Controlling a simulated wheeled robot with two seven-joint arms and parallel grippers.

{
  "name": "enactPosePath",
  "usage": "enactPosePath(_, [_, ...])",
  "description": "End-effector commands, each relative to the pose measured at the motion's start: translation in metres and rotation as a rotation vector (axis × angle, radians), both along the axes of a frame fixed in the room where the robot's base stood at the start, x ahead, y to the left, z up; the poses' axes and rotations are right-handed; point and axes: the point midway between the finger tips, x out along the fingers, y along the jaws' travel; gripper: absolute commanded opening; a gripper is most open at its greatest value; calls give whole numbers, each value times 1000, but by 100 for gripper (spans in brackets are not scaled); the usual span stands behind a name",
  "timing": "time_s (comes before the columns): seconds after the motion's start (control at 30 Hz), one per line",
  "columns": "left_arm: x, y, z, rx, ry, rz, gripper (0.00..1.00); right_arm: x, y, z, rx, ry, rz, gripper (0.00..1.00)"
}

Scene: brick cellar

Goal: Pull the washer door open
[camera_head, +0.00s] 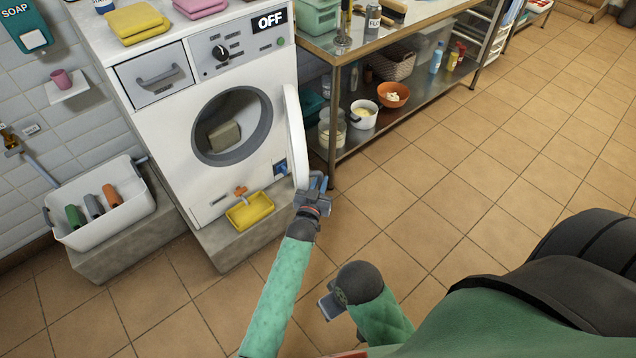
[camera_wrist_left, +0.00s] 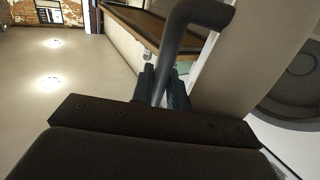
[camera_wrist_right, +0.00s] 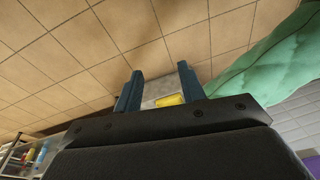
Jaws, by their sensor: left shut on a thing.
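The white washer (camera_head: 205,110) stands against the tiled wall, with an OFF sign at its top right. Its door (camera_head: 296,135) stands open, swung out from the round opening and seen nearly edge-on. A beige block lies inside the dark drum (camera_head: 222,133). My left gripper (camera_head: 315,185) is at the door's lower outer edge. In the left wrist view its fingers are closed around the dark bar handle (camera_wrist_left: 182,45) beside the white door (camera_wrist_left: 245,60). My right gripper (camera_head: 328,303) hangs low over the floor. In the right wrist view (camera_wrist_right: 158,92) its fingers are apart with nothing between them.
A metal shelf table (camera_head: 400,110) with bowls and jars stands right of the washer, close to the door. A yellow tray (camera_head: 250,211) sits below the opening. A white basin (camera_head: 105,215) stands left. Tiled floor (camera_head: 480,170) is clear at right.

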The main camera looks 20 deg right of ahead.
Motion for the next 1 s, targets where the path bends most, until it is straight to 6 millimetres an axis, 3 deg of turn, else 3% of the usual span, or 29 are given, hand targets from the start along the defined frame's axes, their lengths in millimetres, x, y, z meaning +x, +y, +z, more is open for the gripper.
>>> enactPosePath(0.17, [1, -3, 5, -9, -2, -2, 0, -3, -1, -1, -2, 5, 1, 40])
enactPosePath(0.2, [1, -3, 5, -9, -2, -2, 20, -3, -1, -1, -2, 5, 2, 40])
enactPosePath(0.57, [-3, 1, 4, -8, -2, -1, 20, -3, -2, -2, -4, 3, 5, 40])
enactPosePath(0.77, [-27, 18, 1, -7, -1, -3, 20, 1, 2, -10, 6, -15, 8, 40])
enactPosePath(0.83, [-37, 25, 0, -6, 0, -4, 25, 5, 5, -13, 12, -27, 12, 40])
enactPosePath(1.0, [-55, 39, -1, -4, 2, -4, 20, 11, 14, -17, 30, -53, 23, 40])
